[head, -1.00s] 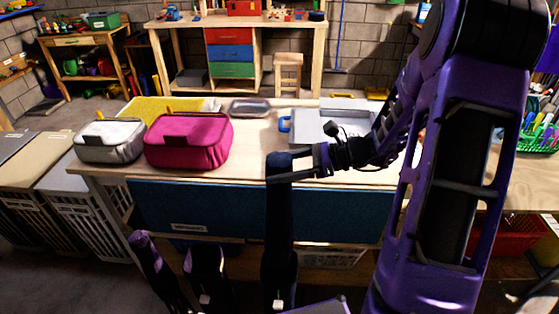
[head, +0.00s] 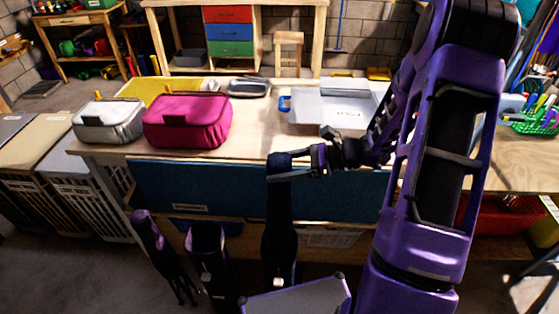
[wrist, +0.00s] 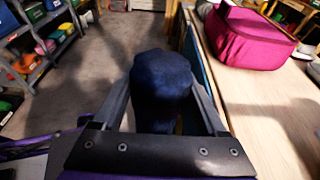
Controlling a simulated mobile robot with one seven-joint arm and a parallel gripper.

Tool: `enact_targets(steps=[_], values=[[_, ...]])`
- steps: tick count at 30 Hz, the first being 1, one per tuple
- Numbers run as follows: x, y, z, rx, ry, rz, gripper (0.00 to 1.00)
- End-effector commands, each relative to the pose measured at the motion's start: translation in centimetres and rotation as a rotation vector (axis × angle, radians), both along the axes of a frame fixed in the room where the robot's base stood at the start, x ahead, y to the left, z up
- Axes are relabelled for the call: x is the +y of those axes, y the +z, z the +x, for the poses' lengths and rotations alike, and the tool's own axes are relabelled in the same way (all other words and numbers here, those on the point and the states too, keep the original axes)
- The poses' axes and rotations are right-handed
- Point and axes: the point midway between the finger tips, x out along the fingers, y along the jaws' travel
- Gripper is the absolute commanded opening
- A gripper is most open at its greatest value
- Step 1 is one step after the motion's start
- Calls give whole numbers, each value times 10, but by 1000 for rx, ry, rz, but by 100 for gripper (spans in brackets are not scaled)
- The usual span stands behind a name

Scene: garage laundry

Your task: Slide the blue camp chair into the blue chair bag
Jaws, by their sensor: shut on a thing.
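The blue camp chair (head: 280,195) is a long, dark navy folded bundle standing upright in front of the workbench. My gripper (head: 288,167) is shut on its upper end from the right. In the wrist view the chair's rounded top (wrist: 162,75) fills the space between both fingers. The chair's lower part appears to be inside the blue chair bag (head: 279,255), a slightly wider dark sleeve with a small white tag near its foot. The bag's rim is hard to make out, dark on dark, and the chair's lower end is hidden.
A folded purple chair (head: 147,230) and a dark bag with a purple top (head: 207,255) stand to the left. The workbench (head: 265,115) holds a magenta case (head: 187,122), a grey case (head: 107,122) and a grey bin (head: 335,108).

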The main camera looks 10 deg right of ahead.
Motion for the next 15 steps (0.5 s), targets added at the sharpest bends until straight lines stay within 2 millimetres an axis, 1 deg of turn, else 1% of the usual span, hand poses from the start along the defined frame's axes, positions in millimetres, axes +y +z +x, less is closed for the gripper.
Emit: enact_targets(steps=[15], values=[[1,-35,1,-4,1,3,0]])
